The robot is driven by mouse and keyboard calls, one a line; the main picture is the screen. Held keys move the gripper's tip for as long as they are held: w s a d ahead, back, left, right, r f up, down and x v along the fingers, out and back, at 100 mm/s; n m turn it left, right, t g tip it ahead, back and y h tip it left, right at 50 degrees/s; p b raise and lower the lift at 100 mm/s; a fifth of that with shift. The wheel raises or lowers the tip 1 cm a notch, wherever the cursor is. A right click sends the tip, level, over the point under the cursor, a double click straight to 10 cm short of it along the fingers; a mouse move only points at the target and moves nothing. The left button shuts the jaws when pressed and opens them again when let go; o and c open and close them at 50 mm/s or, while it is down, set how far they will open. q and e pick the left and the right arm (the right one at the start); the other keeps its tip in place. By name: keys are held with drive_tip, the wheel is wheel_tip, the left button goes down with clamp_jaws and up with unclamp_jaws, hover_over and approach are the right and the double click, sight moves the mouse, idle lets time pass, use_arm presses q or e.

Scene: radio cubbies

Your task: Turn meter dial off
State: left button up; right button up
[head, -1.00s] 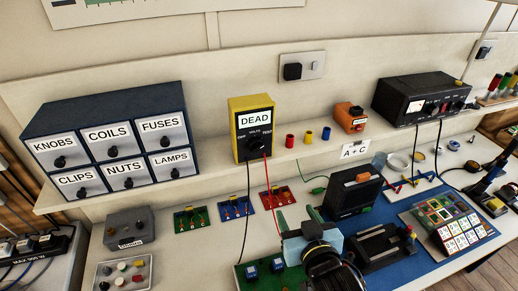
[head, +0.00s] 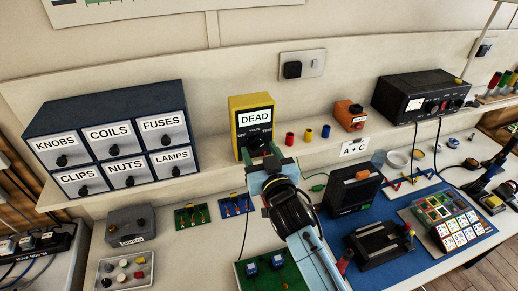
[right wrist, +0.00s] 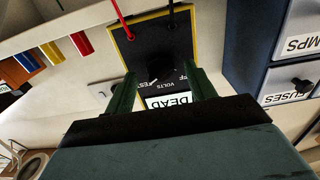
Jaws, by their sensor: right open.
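The meter (head: 236,122) is a yellow-edged box with a black face, upright on the shelf. Its display (head: 254,117) reads DEAD. Its black dial (head: 257,142) sits below the display, between the OFF and TEST marks. My right gripper (head: 261,153) is open at the lower meter face. Its green fingers (right wrist: 158,80) stand on either side of the dial; I cannot tell whether they touch it. The dial's pointer direction is not clear. My left gripper is not in view.
A blue drawer cabinet (head: 105,90) stands left of the meter. Red, yellow and blue cylinders (head: 308,135) and an orange box (head: 350,116) stand to its right. Small circuit boards (head: 192,217) lie on the bench below. A black power supply (head: 420,95) is farther right.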

drive_tip(key=shift+w+a, duration=0.25)
drive_tip(key=shift+w, duration=0.4)
drive_tip(key=shift+c, duration=0.4)
drive_tip(key=c, duration=0.9)
